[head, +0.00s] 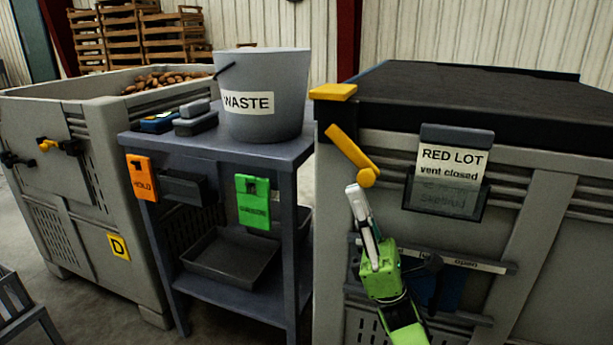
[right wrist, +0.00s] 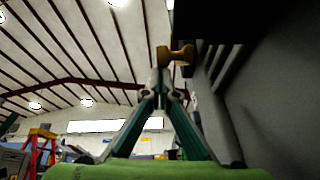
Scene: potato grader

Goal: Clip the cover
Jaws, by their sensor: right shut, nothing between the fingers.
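A dark cover (head: 470,88) lies over the grey box on the right. A yellow tab (head: 333,91) sits at the cover's near left corner. Below it, a yellow lever (head: 348,148) is tilted on the box, its upper end leaning left and its round end at lower right. My right gripper (head: 353,188) is shut and empty, pointing up just below the lever's round end. In the right wrist view, a yellow piece (right wrist: 176,54) stands just above the closed fingertips (right wrist: 162,82); I cannot tell whether they touch. My left gripper is not in view.
The box front carries a "RED LOT vent closed" card (head: 450,165) in a holder and a slide bar (head: 470,264) marked "open". Left of it stands a grey table (head: 290,150) with a "WASTE" bucket (head: 262,85). A potato bin (head: 50,110) stands at far left.

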